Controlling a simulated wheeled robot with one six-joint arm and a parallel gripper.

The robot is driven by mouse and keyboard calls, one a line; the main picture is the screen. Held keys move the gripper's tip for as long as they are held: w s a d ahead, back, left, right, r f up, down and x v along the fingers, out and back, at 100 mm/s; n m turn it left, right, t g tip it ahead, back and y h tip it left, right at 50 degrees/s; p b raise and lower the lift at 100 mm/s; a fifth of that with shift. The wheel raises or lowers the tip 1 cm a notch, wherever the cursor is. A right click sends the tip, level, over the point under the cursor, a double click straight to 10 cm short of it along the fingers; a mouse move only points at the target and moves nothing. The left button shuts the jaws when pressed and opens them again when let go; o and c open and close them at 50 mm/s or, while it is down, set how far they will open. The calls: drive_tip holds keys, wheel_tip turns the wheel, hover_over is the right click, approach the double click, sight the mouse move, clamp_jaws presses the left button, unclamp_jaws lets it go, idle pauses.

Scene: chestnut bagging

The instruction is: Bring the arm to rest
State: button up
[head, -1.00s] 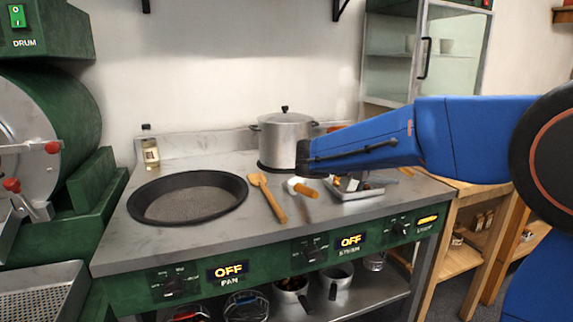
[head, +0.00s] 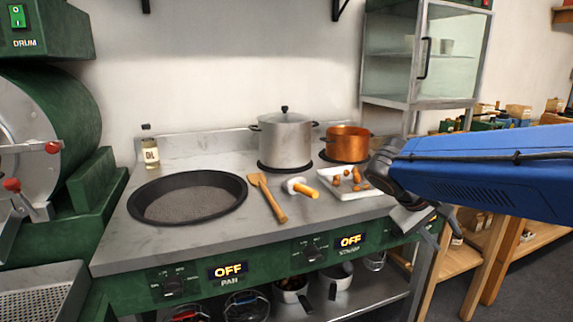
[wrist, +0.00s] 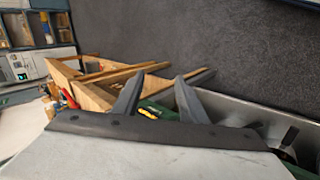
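My arm reaches in from the right in the head view, and my gripper (head: 432,226) points down by the right front corner of the stove counter (head: 230,235). In the wrist view my gripper (wrist: 158,84) has its two dark fingers apart with nothing between them. The floor, the counter's edge and wooden benches lie beyond the fingers. In the head view the gripper's fingers are partly hidden and small.
A white tray (head: 378,196) with several chestnuts lies just left of my gripper. A copper pot (head: 347,146) and a lidded steel pot (head: 284,145) stand behind. A black pan (head: 162,218), wooden spatula (head: 272,205) and wooden-handled tool (head: 304,190) lie left. Wooden benches (head: 462,255) stand right.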

drive_tip(key=s+a+f+m+t+y, duration=0.1)
drive_tip(key=s+a+f+y, duration=0.2)
drive_tip(key=s, duration=0.5)
drive_tip(key=s+a+f+t+y, duration=0.1)
drive_tip(key=s+a+f+y, duration=0.3)
drive_tip(key=s+f, duration=0.3)
drive_tip(key=shift+s+a+f+m+t+y, duration=0.2)
drive_tip(key=shift+s+m+t+y, duration=0.15)
drive_tip(key=shift+s+y, duration=0.55)
drive_tip(key=shift+s, duration=0.2)
